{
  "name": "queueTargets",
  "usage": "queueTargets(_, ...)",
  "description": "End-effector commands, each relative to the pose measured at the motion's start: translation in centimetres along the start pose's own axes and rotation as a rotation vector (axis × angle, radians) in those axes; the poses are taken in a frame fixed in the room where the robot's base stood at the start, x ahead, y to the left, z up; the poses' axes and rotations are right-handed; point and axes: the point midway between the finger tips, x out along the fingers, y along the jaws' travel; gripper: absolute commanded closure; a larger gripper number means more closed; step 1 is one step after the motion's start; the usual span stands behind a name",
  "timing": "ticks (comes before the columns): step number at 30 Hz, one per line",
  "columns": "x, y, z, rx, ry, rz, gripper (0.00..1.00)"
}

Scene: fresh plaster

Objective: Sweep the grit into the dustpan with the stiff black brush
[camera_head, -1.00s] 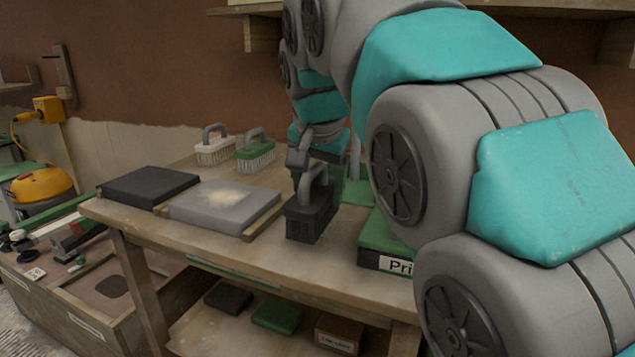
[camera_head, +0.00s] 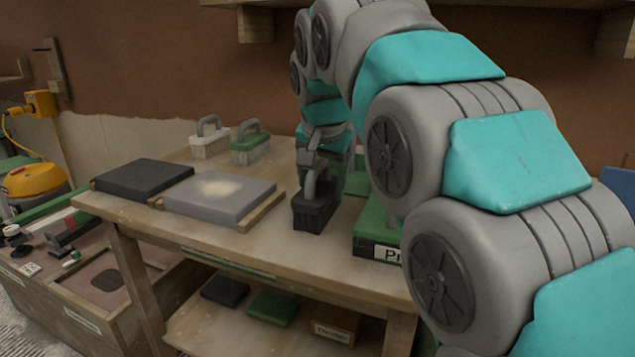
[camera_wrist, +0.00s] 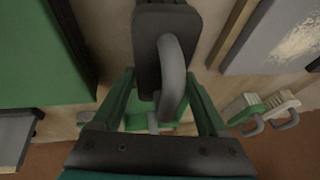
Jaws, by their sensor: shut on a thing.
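The stiff black brush (camera_head: 314,213), with a grey loop handle, is upright at the right of the bench, beside the grey board. My gripper (camera_head: 313,168) is above it, shut on its handle. In the wrist view the brush handle (camera_wrist: 171,75) lies between my green fingers (camera_wrist: 160,98). I cannot tell whether the bristles touch the bench. The pale grit (camera_head: 219,187) lies in a small patch on the grey board (camera_head: 185,203). A flat dark slab or tray (camera_head: 143,180) is left of that board; I cannot tell whether it is the dustpan.
A white brush (camera_head: 209,143) and a green brush (camera_head: 250,148) stand behind the board on the bench (camera_head: 262,245). A green-topped box (camera_head: 374,228) is right of the black brush. A wooden strip (camera_head: 263,211) edges the board's right side. The front strip of bench is clear.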

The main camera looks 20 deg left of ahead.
Motion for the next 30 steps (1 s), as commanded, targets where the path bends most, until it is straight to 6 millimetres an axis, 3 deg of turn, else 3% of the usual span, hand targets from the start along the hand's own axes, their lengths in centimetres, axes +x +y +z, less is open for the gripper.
queueTargets(15,1.2,-0.1,-3.6,0.002,0.003,-0.002,0.76)
queueTargets(30,-2.3,-0.7,-3.8,0.001,0.002,-0.001,0.76)
